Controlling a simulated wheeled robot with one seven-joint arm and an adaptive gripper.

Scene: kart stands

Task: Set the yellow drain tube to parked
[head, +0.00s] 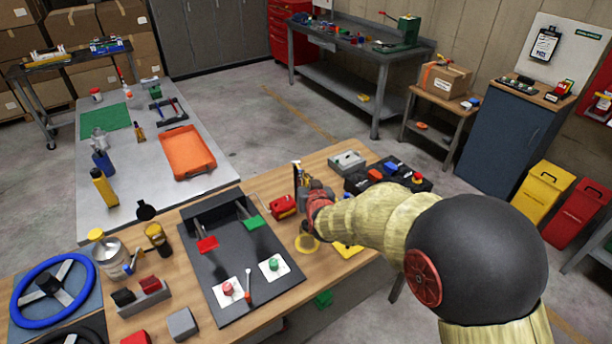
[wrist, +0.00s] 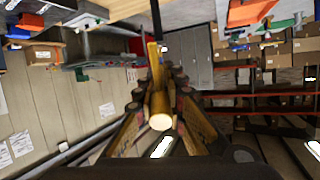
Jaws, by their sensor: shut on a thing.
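The yellow drain tube (wrist: 159,104) lies between the fingers of my gripper (wrist: 157,92) in the wrist view. The gripper is shut on it, and its round pale end faces the camera. In the head view my gripper (head: 306,192) is over the right part of the wooden bench, and a thin yellowish upright piece shows at its far side. A yellow ring (head: 307,243) sits on the bench just below the gripper. My arm and gripper hide most of the tube and whatever it joins to in the head view.
A black panel (head: 270,293) with red and green handles lies left of the gripper. A red item (head: 283,207) stands close by on the left. A grey box (head: 347,162) and a black unit (head: 410,178) sit behind and to the right. Bare bench surface is scarce near the gripper.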

